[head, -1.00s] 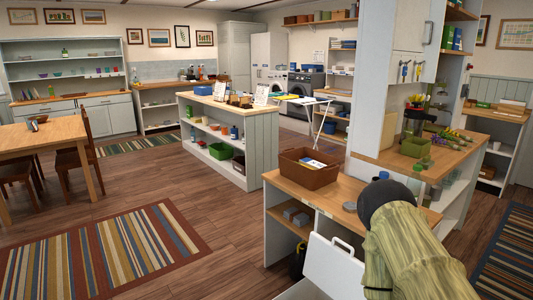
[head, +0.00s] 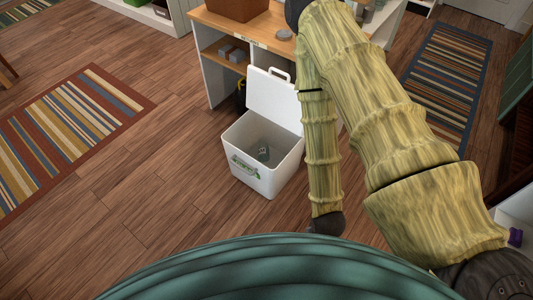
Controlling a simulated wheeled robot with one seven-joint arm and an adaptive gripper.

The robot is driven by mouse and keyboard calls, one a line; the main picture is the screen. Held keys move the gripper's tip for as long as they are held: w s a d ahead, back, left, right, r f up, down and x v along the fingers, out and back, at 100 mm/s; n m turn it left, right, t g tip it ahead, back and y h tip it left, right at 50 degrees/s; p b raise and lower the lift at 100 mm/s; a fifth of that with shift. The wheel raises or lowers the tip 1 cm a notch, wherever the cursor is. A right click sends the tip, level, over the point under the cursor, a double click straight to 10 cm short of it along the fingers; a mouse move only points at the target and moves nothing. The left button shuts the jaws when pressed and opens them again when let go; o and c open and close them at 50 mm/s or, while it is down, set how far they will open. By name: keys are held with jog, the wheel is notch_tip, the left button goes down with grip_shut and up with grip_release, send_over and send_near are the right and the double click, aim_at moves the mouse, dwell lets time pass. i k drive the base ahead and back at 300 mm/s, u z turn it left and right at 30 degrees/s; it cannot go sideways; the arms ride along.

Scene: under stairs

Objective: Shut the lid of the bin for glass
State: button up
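A white bin (head: 245,176) stands on the wooden floor in the middle of the head view, with a green picture and lettering on its front. The lettering is too small to read. Its white lid (head: 271,99), with a handle loop on the top edge, stands open, tilted up at the back of the bin. A small greyish thing (head: 263,152) lies inside. My sleeved arm comes down just right of the bin, with a dark joint low in the picture. My gripper does not show.
A wooden-topped shelf unit (head: 226,79) stands right behind the bin, with a brown basket (head: 237,8) on top. A striped rug (head: 75,132) lies to the left, another (head: 445,85) to the right. Bare floor lies left of the bin.

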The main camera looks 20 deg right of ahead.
aim_at(272, 98)
jog(key=u, duration=0.2)
jog(key=k, duration=0.55)
jog(key=u, duration=0.55)
jog(key=k, duration=0.7)
jog(key=z, duration=0.75)
jog(key=i, duration=1.55)
jog(key=u, duration=0.5)
